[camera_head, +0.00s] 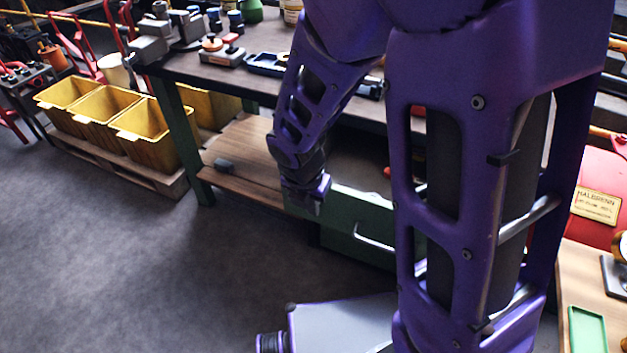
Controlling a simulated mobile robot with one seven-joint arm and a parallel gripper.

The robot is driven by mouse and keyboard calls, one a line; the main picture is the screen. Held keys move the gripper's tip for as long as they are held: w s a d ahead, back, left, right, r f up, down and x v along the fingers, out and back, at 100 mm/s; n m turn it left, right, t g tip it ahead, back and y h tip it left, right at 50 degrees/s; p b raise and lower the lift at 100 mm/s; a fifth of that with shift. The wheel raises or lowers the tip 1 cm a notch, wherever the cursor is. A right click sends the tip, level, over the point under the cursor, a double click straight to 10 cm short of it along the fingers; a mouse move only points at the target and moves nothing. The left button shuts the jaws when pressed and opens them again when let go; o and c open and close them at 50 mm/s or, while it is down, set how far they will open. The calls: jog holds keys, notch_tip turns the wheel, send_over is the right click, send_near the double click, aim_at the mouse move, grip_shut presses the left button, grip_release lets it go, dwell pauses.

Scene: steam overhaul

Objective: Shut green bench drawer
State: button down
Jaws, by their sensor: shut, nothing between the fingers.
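The green bench drawer (350,207) is under the right part of the workbench. It stands pulled out, its green front jutting toward the floor and its open inside partly visible. My gripper (318,208) is shut and empty at the left end of the drawer front. I cannot tell whether it touches the front. A pale bar handle (374,243) shows on the green front below. My purple arm hides the right part of the drawer and of the bench.
The workbench (262,86) has a vise, tools and jars on top and a wooden lower shelf (243,160). Yellow bins (150,138) stand on a pallet at left. A red machine (598,180) is at right. The grey floor at front left is clear.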

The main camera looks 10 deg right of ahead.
aim_at(324, 210)
jog(key=w+d+f+b, duration=0.1)
jog(key=f, duration=0.2)
jog(key=w+d+f+b, duration=0.1)
jog(key=w+f, duration=0.1)
jog(key=f, duration=0.1)
jog(key=w+f, duration=0.1)
jog(key=f, duration=0.2)
jog(key=shift+w+d+b, duration=0.15)
jog(key=shift+d+b, duration=0.25)
jog(key=shift+w+d, duration=0.25)
jog(key=shift+w, duration=0.2)
